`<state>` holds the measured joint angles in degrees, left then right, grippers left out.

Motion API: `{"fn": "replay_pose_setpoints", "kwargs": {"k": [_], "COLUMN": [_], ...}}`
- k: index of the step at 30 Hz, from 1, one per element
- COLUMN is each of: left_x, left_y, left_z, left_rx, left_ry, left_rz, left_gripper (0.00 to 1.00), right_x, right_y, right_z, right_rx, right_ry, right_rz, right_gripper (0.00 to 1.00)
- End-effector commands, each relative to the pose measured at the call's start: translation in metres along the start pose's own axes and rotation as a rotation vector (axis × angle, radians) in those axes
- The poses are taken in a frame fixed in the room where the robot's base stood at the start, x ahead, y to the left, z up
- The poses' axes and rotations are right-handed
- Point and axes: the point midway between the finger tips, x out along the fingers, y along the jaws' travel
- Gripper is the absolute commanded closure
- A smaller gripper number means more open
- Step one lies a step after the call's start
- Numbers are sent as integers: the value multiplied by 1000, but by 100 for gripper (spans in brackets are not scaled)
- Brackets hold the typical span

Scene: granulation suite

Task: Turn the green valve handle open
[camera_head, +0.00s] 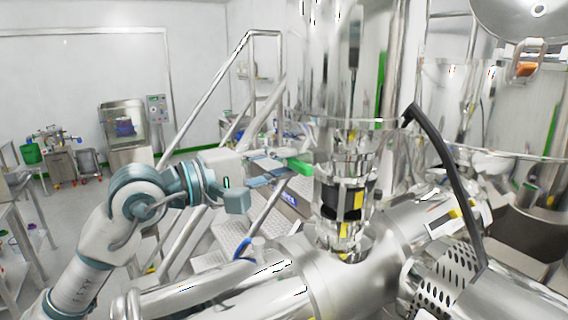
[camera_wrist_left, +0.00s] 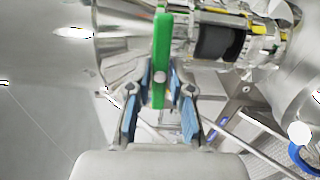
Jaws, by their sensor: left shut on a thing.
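The green valve handle (camera_head: 300,166) shows as a short bar at the left side of the steel valve body (camera_head: 340,205). In the left wrist view the green handle (camera_wrist_left: 162,50) stands upright as a long bar, with its lower end between the fingers. My left gripper (camera_head: 276,170) reaches in from the left and is shut on the handle. In the left wrist view the left gripper (camera_wrist_left: 161,84) has one blue-padded finger on each side of it. My right gripper is in neither view.
A large steel pipe (camera_head: 345,285) runs below the valve, close to my left arm. A handrail (camera_head: 212,95) rises behind my left arm. The floor at the left (camera_head: 95,205) is partly clear.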

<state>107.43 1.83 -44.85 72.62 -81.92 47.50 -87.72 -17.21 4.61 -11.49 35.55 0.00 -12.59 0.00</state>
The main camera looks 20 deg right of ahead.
Motion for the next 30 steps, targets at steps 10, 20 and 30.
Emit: {"fn": "replay_pose_setpoints", "kwargs": {"k": [10, 20, 30], "left_x": [0, 0, 0], "left_y": [-6, -6, -7], "left_z": [-2, -2, -3], "left_rx": [-202, -241, -241], "left_ry": [2, 2, 3], "left_rz": [-13, -13, -14], "left_gripper": [100, 100, 100], "right_x": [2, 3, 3], "right_y": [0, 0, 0], "right_z": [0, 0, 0], "right_rx": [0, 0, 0], "right_ry": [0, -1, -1], "right_rz": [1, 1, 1], "right_gripper": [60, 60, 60]}}
